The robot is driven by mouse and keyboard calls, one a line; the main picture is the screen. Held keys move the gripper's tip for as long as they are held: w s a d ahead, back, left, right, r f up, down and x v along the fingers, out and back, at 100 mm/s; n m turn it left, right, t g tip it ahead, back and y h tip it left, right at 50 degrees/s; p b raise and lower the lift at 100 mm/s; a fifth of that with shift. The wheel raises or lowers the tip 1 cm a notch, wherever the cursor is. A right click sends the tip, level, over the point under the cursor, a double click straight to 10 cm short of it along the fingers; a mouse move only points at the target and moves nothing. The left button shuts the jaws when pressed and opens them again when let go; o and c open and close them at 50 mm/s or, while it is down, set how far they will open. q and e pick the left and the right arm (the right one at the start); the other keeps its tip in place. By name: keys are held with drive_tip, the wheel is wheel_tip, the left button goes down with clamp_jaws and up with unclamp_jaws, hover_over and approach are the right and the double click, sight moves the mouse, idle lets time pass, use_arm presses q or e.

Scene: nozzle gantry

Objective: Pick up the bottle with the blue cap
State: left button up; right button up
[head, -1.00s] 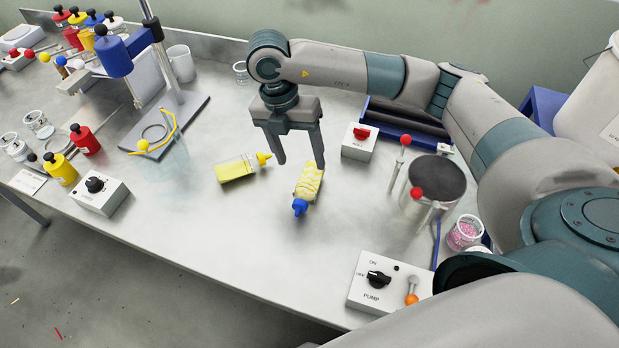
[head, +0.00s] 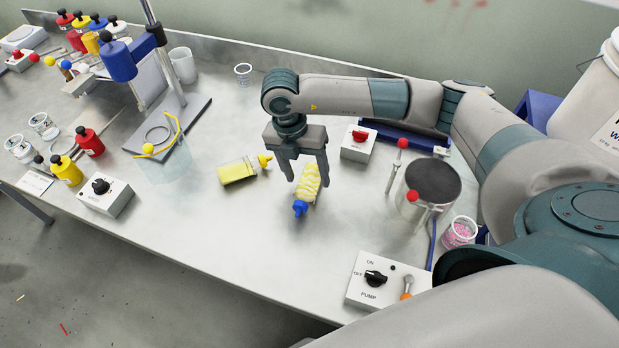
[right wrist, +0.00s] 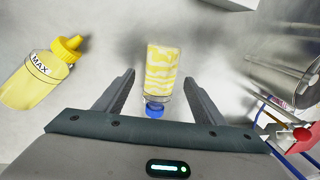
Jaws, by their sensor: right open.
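The bottle with the blue cap (head: 308,187) lies on its side on the metal bench, with a yellow and white body. Its blue cap (head: 299,208) points toward the front edge. My right gripper (head: 308,180) is open, with its fingers either side of the bottle and apart from it. In the right wrist view the bottle body (right wrist: 163,66) lies ahead between the open fingers, with the blue cap (right wrist: 154,109) nearer the palm. I cannot tell the exact height of the fingertips. My left gripper is not in view.
A yellow-capped bottle (head: 237,172) lies just left of the gripper. A white box with a red knob (head: 359,145) is behind, a metal pot (head: 428,190) stands to the right, and the pump box (head: 376,281) is in front. The bench around the blue-capped bottle's front is clear.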

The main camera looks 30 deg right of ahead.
drive_tip(key=shift+s+d+f, duration=0.1)
drive_tip(key=shift+s+f, duration=0.05)
drive_tip(key=shift+f, duration=0.75)
drive_tip(key=c, duration=1.3)
drive_tip(key=shift+o, duration=0.2)
drive_tip(key=shift+r, duration=0.15)
